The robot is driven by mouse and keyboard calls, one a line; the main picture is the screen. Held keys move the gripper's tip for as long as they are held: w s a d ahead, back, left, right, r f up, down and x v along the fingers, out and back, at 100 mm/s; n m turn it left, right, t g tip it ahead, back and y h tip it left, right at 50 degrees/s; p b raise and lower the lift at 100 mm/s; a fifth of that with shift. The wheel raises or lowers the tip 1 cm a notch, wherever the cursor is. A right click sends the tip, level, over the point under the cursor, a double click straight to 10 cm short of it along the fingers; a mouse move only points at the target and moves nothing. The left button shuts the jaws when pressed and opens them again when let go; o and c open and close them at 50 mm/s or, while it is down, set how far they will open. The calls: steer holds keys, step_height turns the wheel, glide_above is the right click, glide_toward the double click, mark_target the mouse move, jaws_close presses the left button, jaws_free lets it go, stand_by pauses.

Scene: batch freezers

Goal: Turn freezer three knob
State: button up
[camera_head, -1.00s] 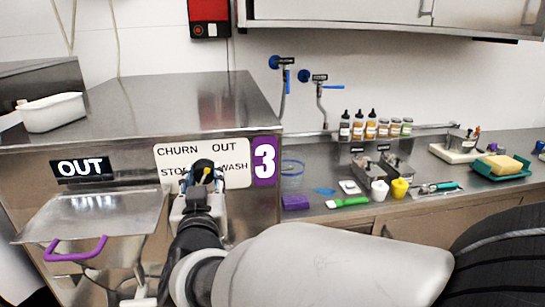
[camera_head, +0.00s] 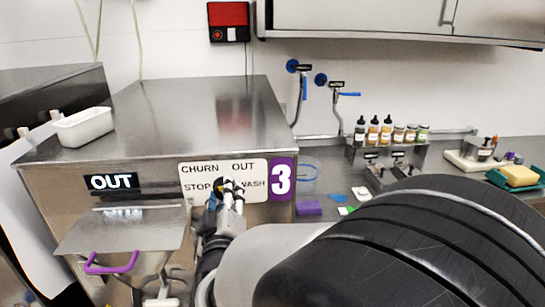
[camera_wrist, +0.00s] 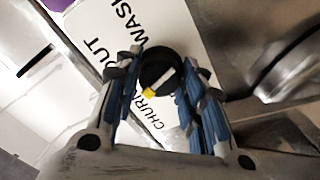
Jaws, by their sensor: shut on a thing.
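The freezer three knob (camera_wrist: 160,68) is black with a yellow mark. It sits on the white label plate (camera_head: 250,170) that reads CHURN, OUT, STOP and WASH, beside the purple number 3 (camera_head: 282,180). My gripper (camera_wrist: 158,80) has its blue-padded fingers on both sides of the knob and is shut on it. In the wrist view the yellow mark is toward the lower left, near the word CHURN. In the head view my gripper (camera_head: 226,190) covers most of the knob and part of the lower words.
The steel freezer (camera_head: 190,120) has a white tub (camera_head: 84,127) on top. A hopper with a purple handle (camera_head: 110,264) stands out below the OUT sign (camera_head: 111,182). Bottles (camera_head: 380,132) and a yellow sponge (camera_head: 519,175) are on the counter at right.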

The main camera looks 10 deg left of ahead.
steer(key=shift+r+n+p, duration=0.2)
steer(key=shift+n+p, duration=4)
steer(key=shift+n, duration=2.9)
steer(key=o, duration=1.1)
steer(key=shift+f, duration=0.1)
steer(key=v, duration=0.7)
steer(key=shift+s, duration=0.2)
